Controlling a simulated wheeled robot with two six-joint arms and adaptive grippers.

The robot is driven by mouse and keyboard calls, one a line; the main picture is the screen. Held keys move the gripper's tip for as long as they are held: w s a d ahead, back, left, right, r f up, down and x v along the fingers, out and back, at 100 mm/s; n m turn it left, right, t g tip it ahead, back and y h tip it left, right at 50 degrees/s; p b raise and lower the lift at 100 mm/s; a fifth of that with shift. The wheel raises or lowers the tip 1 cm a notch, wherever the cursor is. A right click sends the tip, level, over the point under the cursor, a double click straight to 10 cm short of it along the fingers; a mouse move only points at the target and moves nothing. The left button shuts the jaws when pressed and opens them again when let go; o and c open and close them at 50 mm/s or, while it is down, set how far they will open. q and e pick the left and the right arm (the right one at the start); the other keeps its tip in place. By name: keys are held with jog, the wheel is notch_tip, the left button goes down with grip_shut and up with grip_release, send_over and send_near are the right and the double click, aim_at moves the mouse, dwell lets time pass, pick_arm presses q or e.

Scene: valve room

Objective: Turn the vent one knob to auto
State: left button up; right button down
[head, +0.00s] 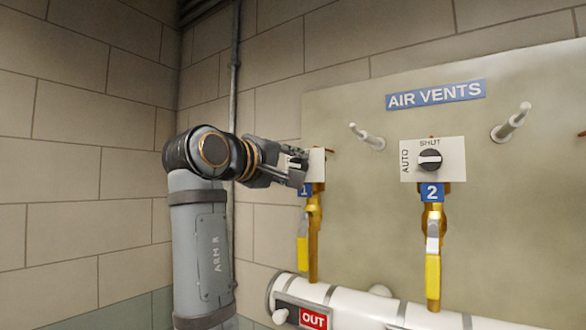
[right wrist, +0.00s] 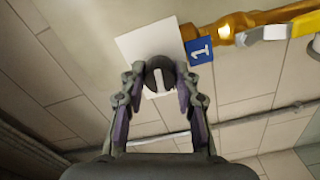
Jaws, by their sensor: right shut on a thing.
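The vent one knob (right wrist: 158,68) is dark and round with a white bar. It sits on a white plate (right wrist: 140,42) beside the blue "1" label (right wrist: 199,50). My right gripper (head: 299,171) is at this plate in the head view, where it hides the knob. In the right wrist view its two fingers are shut on the knob from both sides. The white bar runs roughly up and down in that view. No lettering on this plate is readable. My left gripper is not in view.
The vent two knob (head: 430,160) sits on a plate marked AUTO and SHUT, right of my gripper. Pegs (head: 367,137) stick out of the panel. Yellow-handled valves (head: 432,260) hang below the plates, above a white pipe (head: 360,304). A tiled wall is at left.

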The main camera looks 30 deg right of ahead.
jog(key=shift+n, duration=0.8)
jog(key=c, duration=1)
grip_release()
jog(key=shift+d, duration=0.15)
jog(key=shift+r, duration=0.1)
